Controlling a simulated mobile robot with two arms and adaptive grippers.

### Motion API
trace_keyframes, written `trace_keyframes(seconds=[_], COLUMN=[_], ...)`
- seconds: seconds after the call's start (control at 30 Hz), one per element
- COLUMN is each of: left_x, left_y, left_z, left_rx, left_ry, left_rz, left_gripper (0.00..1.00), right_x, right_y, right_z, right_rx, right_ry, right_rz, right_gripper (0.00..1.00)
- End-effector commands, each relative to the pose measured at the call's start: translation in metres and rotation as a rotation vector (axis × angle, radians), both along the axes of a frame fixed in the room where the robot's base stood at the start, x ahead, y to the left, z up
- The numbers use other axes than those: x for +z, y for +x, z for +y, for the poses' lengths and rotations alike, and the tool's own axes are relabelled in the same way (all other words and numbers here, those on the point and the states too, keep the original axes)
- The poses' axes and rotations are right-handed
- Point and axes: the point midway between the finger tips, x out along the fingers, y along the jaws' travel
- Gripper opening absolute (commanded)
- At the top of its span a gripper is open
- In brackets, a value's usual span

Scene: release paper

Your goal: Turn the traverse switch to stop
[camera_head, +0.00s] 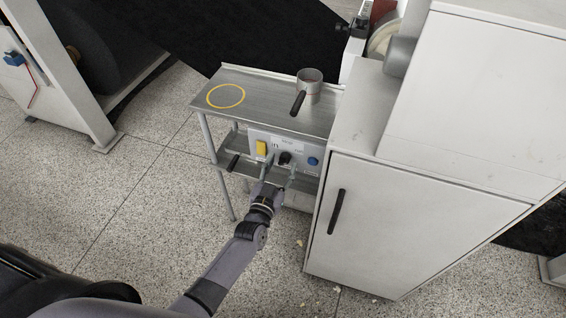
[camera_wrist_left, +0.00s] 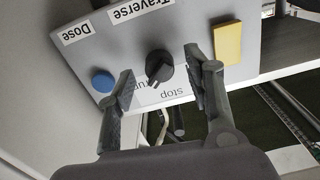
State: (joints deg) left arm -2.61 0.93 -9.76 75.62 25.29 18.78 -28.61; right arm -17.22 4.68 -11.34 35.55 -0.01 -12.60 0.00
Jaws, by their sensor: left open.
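The traverse switch is a black rotary knob (camera_head: 284,158) on the grey control panel (camera_head: 273,142) below the metal table. In the left wrist view the knob (camera_wrist_left: 159,67) sits beneath an upside-down "Traverse" label. Its ridge slants to the lower left, towards partly hidden lettering that seems to read "run". The word "stop" (camera_wrist_left: 172,95) shows upside down just below the knob. My left gripper (camera_head: 278,170) is open in front of the panel. In the wrist view its fingers (camera_wrist_left: 158,80) stand on either side of the knob, apart from it. My right gripper is not in view.
A yellow switch (camera_wrist_left: 228,43) and a blue button (camera_wrist_left: 102,81) flank the knob. A metal cup (camera_head: 310,84) with a dark handle stands on the table near a yellow ring (camera_head: 225,96). A white cabinet (camera_head: 415,215) stands close on the right.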

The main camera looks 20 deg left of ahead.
Motion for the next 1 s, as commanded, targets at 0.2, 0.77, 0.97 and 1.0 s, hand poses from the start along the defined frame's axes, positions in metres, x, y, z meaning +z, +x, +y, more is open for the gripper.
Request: trace_keyframes(seconds=[0.2, 0.77, 0.97, 1.0], left_x=[0.000, 0.000, 0.000, 0.000], left_y=[0.017, 0.018, 0.018, 0.018], left_z=[-0.001, -0.001, -0.001, 0.000], left_rx=[0.000, 0.000, 0.000, 0.000], left_ry=[0.000, 0.000, 0.000, 0.000], left_rz=[0.001, 0.001, 0.001, 0.001], left_gripper=[0.47, 0.29, 0.16, 0.14], right_x=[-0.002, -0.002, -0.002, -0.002], right_y=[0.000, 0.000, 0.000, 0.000], right_z=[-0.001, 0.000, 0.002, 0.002], right_rx=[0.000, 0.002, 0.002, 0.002], right_ry=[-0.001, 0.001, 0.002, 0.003], right_rz=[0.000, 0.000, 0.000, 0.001], right_gripper=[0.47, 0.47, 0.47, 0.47])
